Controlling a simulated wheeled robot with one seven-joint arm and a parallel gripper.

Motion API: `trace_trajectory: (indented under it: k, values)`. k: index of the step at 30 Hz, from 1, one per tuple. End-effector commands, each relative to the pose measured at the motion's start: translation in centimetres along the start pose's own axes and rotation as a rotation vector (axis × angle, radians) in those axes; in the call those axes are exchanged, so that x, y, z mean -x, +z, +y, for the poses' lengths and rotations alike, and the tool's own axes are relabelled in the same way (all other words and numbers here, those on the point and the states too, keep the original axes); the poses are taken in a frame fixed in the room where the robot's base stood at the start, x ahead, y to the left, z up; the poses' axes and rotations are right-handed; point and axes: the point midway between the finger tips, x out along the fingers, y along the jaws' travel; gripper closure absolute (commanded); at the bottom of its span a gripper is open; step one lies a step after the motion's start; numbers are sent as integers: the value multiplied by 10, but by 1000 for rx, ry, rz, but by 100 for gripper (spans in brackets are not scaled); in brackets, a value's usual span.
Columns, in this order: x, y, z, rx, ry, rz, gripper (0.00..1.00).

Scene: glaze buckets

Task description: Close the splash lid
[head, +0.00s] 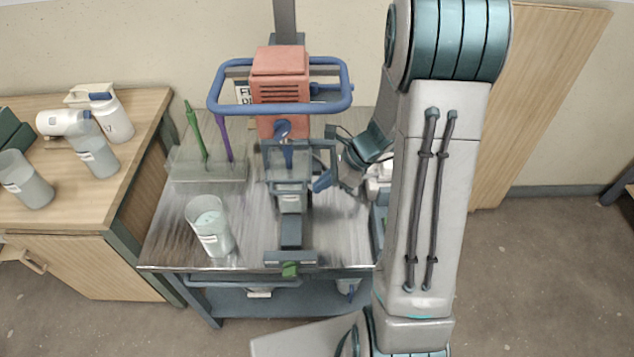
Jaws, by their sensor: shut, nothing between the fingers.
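An orange mixer head (280,82) with a blue loop handle (215,98) stands over the metal bench. Below it is a dark frame with a clear panel (285,163), which looks like the splash lid; its exact angle is hard to tell. A small clear vessel with a label (291,196) sits beneath it on the mixer's base. My gripper (320,183) is shut and empty, close to the right side of the frame and vessel. I cannot tell whether it touches either. My forearm and wrist reach in from the right.
A bucket of pale glaze (210,228) stands at the bench's front left. A clear rack (208,170) behind it holds a green and a purple tool. A wooden cabinet (140,140) at left carries several containers. My arm hides the bench's right side.

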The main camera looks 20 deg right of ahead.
Motion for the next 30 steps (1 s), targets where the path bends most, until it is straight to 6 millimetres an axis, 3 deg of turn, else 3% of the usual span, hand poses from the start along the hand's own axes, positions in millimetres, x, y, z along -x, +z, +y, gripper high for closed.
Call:
trace_trajectory:
  k: [3,9,15,26,30]
  values:
    - [23,-15,-3,-4,-6,2,100]
    - [70,-13,-3,1,-7,2,100]
    - [104,-14,-3,-2,-6,2,100]
    - [117,-12,-1,8,0,5,100]
    - [117,3,13,134,23,47,100]
